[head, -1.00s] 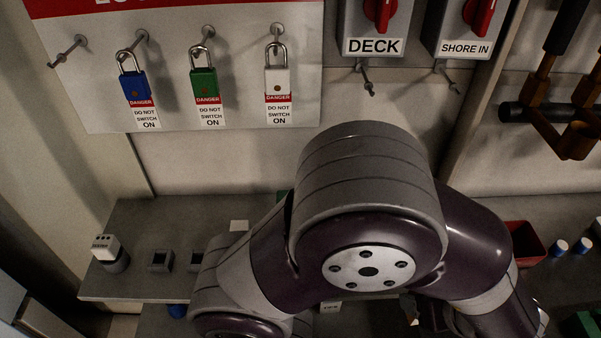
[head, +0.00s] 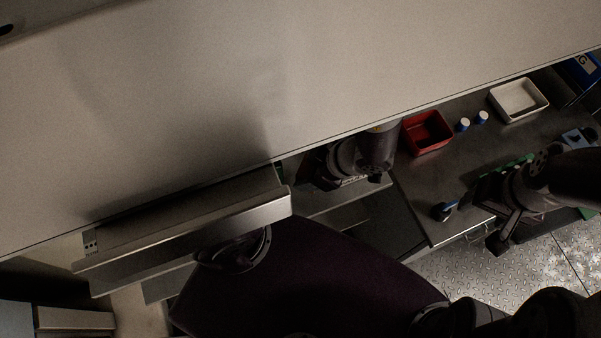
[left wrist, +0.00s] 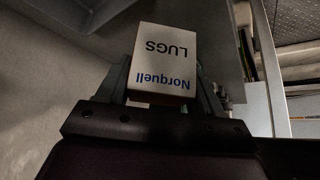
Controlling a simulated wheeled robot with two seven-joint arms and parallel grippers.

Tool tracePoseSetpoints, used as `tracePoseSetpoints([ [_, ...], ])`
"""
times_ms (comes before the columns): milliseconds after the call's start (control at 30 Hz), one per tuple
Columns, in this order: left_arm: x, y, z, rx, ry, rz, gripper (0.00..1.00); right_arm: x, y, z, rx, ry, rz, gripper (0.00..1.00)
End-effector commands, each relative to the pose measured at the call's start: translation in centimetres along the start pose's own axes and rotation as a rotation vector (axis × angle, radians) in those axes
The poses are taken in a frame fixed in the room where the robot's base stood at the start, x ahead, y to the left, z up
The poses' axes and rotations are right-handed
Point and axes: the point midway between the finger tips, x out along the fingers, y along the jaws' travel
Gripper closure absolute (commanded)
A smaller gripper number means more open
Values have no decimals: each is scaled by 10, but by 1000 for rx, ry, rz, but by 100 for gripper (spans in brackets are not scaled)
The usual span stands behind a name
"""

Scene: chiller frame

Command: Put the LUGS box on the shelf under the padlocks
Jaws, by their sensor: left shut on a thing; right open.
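The LUGS box (left wrist: 165,62) is a small white carton with blue "Norquell" and black "LUGS" print, upside down in the left wrist view. My left gripper (left wrist: 163,84) is shut on it, with a finger at each side. In the head view my left gripper (head: 335,168) is dark and partly hidden, to the right of the grey shelf (head: 190,217); the box is not clear there. The padlocks are out of view, so I cannot confirm that this is their shelf. My right gripper (head: 503,225) is open near the workbench's front edge.
A pale panel (head: 200,110) fills the upper head view. The workbench (head: 420,190) at right carries a red bin (head: 427,132), a white tray (head: 519,99), blue-and-white bottles (head: 472,121) and a small blue item (head: 444,210). Chequered floor (head: 540,265) shows at lower right.

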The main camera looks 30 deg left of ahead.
Motion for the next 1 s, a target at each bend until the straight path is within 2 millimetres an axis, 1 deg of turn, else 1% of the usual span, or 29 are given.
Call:
tracePoseSetpoints([
  [33, 7, -1, -3, -1, 1, -1, 71, 2, 0, 0, 0, 0, 0, 33],
  [100, 13, -1, -4, -1, -1, 0, 71, 2, 0, 0, 0, 0, 0, 33],
  [200, 31, -2, 5, 2, 1, -1, 71, 6, 0, 1, 0, 0, 0, 33],
  [300, 43, -1, 14, 2, -1, 0, 71, 8, 0, 1, 0, 0, 0, 33],
  [667, 47, -1, 17, 2, -1, 2, 71, 8, 0, 1, 0, 0, 0, 33],
  [700, 48, -1, 18, 2, -1, 2, 31, 8, 0, 1, 0, 0, 0, 33],
  [767, 47, -1, 17, 2, -1, 3, 11, 8, 0, 1, 0, 0, 0, 33],
  [800, 47, -1, 17, 2, -1, 2, 8, 8, 0, 1, 0, 0, 0, 33],
  [1000, 47, -1, 17, 2, -1, 2, 8, 8, 0, 1, 0, 0, 0, 33],
])
